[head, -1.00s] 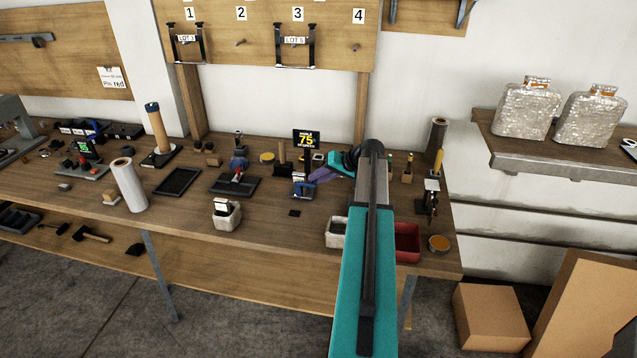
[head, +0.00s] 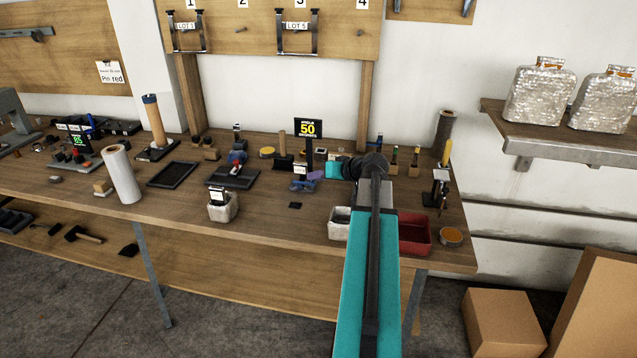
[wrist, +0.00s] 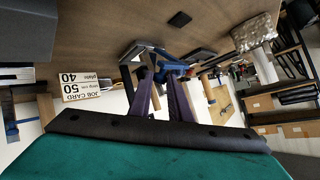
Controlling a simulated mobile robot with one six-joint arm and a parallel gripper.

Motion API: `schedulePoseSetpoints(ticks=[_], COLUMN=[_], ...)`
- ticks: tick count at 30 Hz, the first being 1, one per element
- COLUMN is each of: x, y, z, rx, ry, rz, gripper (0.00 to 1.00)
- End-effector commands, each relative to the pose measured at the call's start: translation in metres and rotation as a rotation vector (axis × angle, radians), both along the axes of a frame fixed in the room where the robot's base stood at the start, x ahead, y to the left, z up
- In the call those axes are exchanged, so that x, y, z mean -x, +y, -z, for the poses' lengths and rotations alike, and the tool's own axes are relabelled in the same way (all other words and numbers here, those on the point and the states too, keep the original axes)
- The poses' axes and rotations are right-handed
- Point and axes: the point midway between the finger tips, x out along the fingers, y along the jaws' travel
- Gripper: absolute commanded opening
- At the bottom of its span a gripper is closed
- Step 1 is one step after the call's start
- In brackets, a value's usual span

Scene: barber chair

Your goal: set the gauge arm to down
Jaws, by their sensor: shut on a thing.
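The angle gauge stands on the bench with a black display (head: 308,128) that reads 50 degrees in the head view. Its blue base (head: 303,186) sits below the display. My gripper (head: 314,175) reaches in from the right, its purple fingers low beside the gauge post. In the wrist view the purple fingers (wrist: 160,78) are close together, shut at a blue part of the gauge (wrist: 172,68), which I take to be its arm. The exact grip is small and partly hidden by the fingers.
A job card (wrist: 82,88) shows upside down in the wrist view. In the head view, a red bin (head: 414,235) stands right of my arm, and a white container (head: 222,206) stands left at the front edge. Several small tools stand behind the gauge.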

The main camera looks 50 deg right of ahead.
Motion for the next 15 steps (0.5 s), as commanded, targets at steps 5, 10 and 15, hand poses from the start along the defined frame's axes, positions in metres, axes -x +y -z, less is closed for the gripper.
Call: schedulePoseSetpoints(ticks=[5,10,15], x=[0.006,0.008,0.012], y=[0.005,0.010,0.016], z=[0.010,0.012,0.018], rx=[0.064,0.087,0.085], ry=[-0.035,-0.050,-0.046], rz=[0.005,0.004,0.002], gripper=[0.00,0.00,0.00])
